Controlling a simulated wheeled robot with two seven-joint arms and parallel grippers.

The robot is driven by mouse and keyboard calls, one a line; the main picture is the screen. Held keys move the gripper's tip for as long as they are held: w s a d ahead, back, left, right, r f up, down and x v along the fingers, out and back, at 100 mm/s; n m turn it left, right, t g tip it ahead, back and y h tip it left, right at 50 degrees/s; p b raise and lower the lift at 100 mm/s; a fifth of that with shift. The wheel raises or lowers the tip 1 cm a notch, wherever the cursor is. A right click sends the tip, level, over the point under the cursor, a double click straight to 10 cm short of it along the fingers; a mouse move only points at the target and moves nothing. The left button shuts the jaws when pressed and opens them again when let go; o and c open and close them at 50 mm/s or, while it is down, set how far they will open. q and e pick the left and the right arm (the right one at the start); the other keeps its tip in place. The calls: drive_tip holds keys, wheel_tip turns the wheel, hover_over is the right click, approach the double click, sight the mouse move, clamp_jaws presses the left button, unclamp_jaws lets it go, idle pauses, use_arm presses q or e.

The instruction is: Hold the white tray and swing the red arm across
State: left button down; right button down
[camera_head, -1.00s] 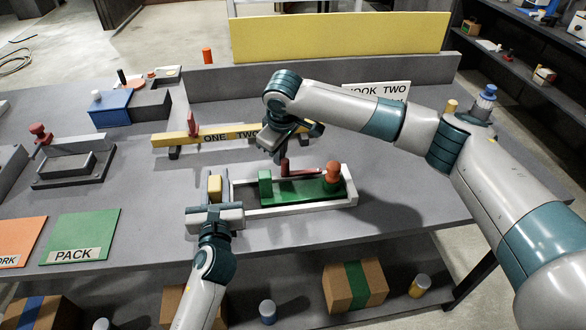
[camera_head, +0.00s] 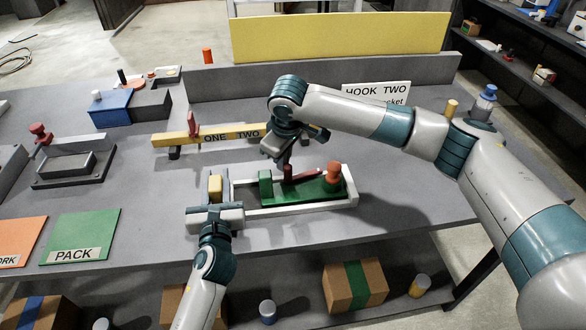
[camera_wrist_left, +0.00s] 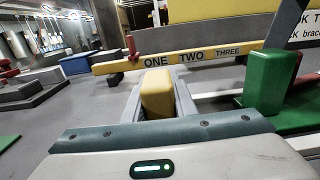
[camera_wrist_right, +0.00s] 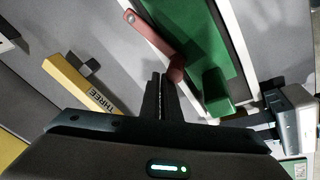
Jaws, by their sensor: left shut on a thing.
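The white tray (camera_head: 300,208) lies on the grey table with a green plate (camera_head: 312,192) inside it. A yellow block (camera_head: 215,187) stands at its left end, and my left gripper (camera_head: 215,196) is shut on it; the left wrist view shows the block (camera_wrist_left: 157,95) between the fingers. The red arm (camera_head: 305,175) lies over the green plate, with an orange-red knob (camera_head: 333,171) at its right end and an upright red peg (camera_head: 287,172) at its left end. My right gripper (camera_wrist_right: 160,95) has its fingers close together, with their tips beside the peg (camera_wrist_right: 176,70).
A green block (camera_head: 265,183) stands at the plate's left. Behind the tray is a yellow bar (camera_head: 180,138) marked ONE TWO, with a red pointer (camera_head: 192,124). A sign (camera_head: 376,92) stands behind my right arm. Bare table lies left and right of the tray.

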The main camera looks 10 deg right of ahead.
use_arm(q)
drive_tip(key=shift+a+f, duration=0.1)
use_arm(e)
drive_tip(key=shift+s+d+f, duration=0.1)
drive_tip(key=shift+s+d, duration=0.45)
drive_tip(key=shift+s, duration=0.85)
drive_tip(key=shift+s+d+r, duration=0.1)
drive_tip(key=shift+s+d, duration=0.4)
drive_tip(key=shift+s, duration=0.85)
drive_tip(key=shift+s+d+f, duration=0.1)
drive_tip(key=shift+s+d, duration=0.45)
drive_tip(key=shift+s, duration=0.85)
drive_tip(key=shift+w, duration=0.1)
drive_tip(key=shift+w+a, duration=0.25)
drive_tip(key=shift+w, duration=0.25)
drive_tip(key=shift+r, duration=0.2)
wheel_tip(320, 180, up, 7)
drive_tip(key=shift+f, duration=0.15)
